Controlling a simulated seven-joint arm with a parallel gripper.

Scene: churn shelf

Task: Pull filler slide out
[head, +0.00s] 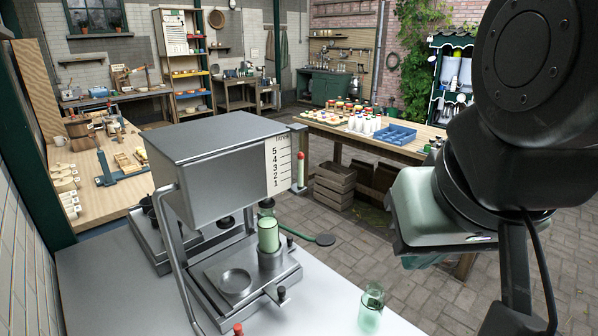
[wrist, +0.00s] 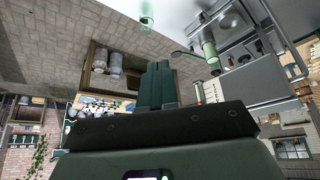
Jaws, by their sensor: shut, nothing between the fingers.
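The steel filler (head: 210,165) stands on the pale worktop in the head view, with a numbered scale on its tank. Below the tank lies a steel plate (head: 212,275) with a round recess and a dark knob (head: 282,294) at its front edge; I cannot tell for sure which part is the slide. A green glass (head: 268,234) stands upright in a metal cup on the plate; it also shows in the wrist view (wrist: 210,52). My gripper (wrist: 157,68) is shut and empty. In the head view it hangs to the right of the filler, apart from it, its fingers mostly hidden.
A loose green glass (head: 371,309) stands near the worktop's right edge. A red-tipped knob (head: 238,329) sits at the front. A side table (head: 400,150) behind carries a blue tray (head: 395,135) and bottles. A wooden crate (head: 334,187) stands on the paved floor.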

